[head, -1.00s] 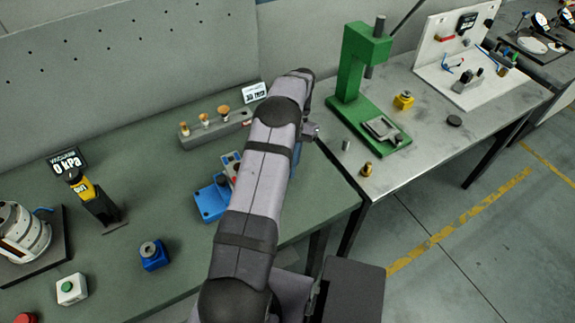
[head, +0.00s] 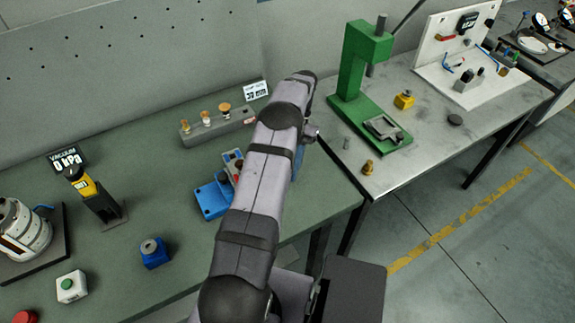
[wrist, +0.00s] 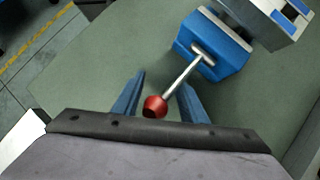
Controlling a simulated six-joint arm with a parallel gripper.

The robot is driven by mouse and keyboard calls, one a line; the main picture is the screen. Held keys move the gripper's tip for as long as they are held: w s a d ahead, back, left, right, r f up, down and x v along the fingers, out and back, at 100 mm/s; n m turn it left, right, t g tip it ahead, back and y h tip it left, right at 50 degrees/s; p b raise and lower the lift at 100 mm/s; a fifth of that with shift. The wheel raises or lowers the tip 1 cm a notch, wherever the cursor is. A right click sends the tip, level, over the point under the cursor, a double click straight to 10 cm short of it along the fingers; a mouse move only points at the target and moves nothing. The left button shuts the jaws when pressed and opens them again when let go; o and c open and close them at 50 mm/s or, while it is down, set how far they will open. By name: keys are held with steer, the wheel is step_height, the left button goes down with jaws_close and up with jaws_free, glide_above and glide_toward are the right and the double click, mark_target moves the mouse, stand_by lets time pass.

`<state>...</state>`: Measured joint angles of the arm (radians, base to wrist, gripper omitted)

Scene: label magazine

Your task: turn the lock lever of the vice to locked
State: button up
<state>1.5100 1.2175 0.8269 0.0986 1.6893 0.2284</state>
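The blue vice (head: 211,198) sits on the green bench in the head view, partly hidden behind my arm. In the wrist view the vice (wrist: 232,58) is at the upper right. Its lock lever (wrist: 180,77), a silver rod with a red ball knob (wrist: 155,106), points down and left from the vice. My gripper (wrist: 162,90) is open, with one blue finger on each side of the knob end. The knob looks apart from both fingers. In the head view my arm hides the gripper and the lever.
A grey block with several knobbed pins (head: 214,128) stands behind the vice. A black and yellow vacuum device (head: 97,200) and a blue block (head: 154,253) are to the left. A green press (head: 352,75) stands on the metal bench at right.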

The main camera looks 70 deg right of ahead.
steer(key=shift+s+d+r, duration=0.15)
steer(key=shift+s+d, duration=0.05)
steer(key=shift+d, duration=0.05)
step_height(320, 180, up, 10)
steer(key=b, duration=0.3)
steer(key=shift+w+d, duration=0.2)
steer(key=shift+w+d+r+p, duration=0.1)
steer(key=shift+d+r+p, duration=0.15)
steer(key=shift+p, duration=0.4)
steer(key=shift+w+a+r+p, duration=0.1)
steer(key=shift+w+r+p, duration=0.15)
steer(key=shift+r+p, duration=0.75)
steer(key=shift+w+d+r+p, duration=0.1)
steer(key=shift+w+r+p, duration=0.5)
steer(key=shift+p, duration=0.9)
steer(key=shift+w+d+r+p, duration=0.15)
steer(key=shift+r+p, duration=0.8)
steer(key=shift+p, duration=0.5)
steer(key=shift+w+r+p, duration=0.4)
steer(key=shift+r+p, duration=0.35)
steer(key=shift+p, duration=0.75)
